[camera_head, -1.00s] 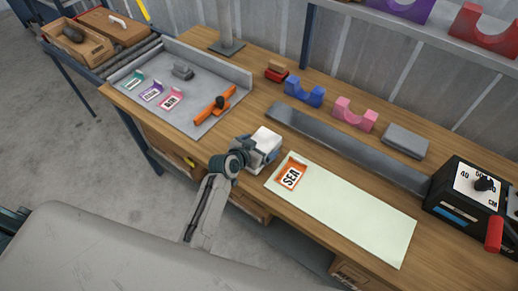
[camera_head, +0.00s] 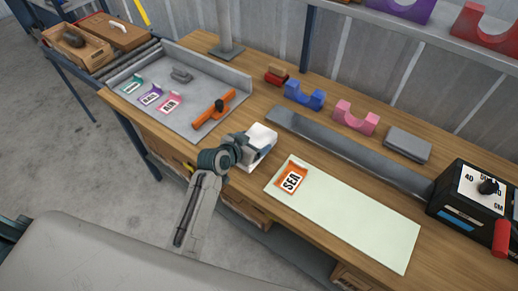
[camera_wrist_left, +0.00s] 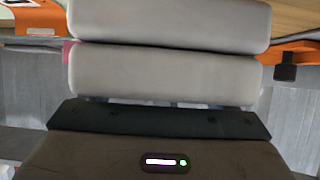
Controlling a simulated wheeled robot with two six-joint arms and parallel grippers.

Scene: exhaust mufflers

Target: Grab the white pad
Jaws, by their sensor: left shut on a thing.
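The white pad (camera_head: 262,133) is a small, pale block over the front part of the wooden bench, left of the pale mat. My left gripper (camera_head: 257,145) comes in from the front left and is shut on it. The fingers and the gripper body hide part of the pad. I cannot tell whether it touches the bench. In the left wrist view, two pale rounded bars (camera_wrist_left: 165,78) fill the middle above the dark gripper body; I cannot tell which part is finger and which is pad. My right gripper is not in view.
The pale mat (camera_head: 350,220) carries an orange SEA card (camera_head: 291,178). A grey tray (camera_head: 205,128) at left holds an orange tool (camera_head: 214,108) and several cards. A long grey bar (camera_head: 345,150), blue and pink cradles (camera_head: 356,118) and a black box (camera_head: 462,205) lie behind and right.

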